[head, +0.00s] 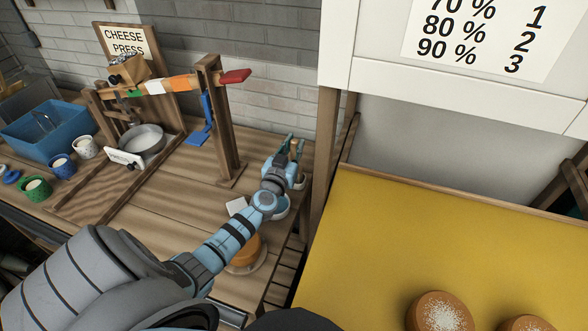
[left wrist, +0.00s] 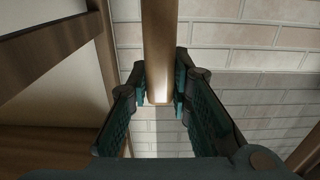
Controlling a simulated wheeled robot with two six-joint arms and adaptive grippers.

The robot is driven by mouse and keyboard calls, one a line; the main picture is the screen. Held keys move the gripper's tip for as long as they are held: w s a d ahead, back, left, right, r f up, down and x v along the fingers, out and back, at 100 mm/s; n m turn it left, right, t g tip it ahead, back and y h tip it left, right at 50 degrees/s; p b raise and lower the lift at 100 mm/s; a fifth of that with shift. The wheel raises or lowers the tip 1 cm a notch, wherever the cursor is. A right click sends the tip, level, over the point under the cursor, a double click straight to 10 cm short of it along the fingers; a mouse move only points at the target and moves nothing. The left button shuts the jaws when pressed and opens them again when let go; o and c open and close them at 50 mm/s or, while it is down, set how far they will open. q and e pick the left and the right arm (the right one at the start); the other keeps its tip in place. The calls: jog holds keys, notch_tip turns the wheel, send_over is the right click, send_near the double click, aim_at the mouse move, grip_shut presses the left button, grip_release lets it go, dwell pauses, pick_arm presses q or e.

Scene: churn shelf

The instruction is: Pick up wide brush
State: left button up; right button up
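My left gripper (head: 291,143) is at the far right end of the wooden bench, its fingers pointing away toward the brick wall. In the left wrist view, the gripper (left wrist: 160,85) has a finger against each side of a flat wooden piece, which looks like the handle of the wide brush (left wrist: 159,50). The piece runs up out of the picture, and its lower end shows between the fingertips. In the head view only a small brown bit of it (head: 295,147) shows between the fingers. No bristles can be made out. My right gripper is not in view.
A wooden post (head: 325,150) rises close right of the gripper. The cheese press (head: 222,125), a metal bowl (head: 141,139) and a blue bin (head: 48,126) stand left. A yellow table (head: 440,235) bears round cheeses (head: 441,312).

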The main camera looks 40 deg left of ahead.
pick_arm(q)
jog(key=shift+r, duration=0.1)
grip_shut()
notch_tip(320, 180, up, 7)
jog(key=p, duration=0.6)
jog(key=shift+w, duration=0.1)
notch_tip(320, 180, up, 13)
jog(key=shift+b, duration=0.3)
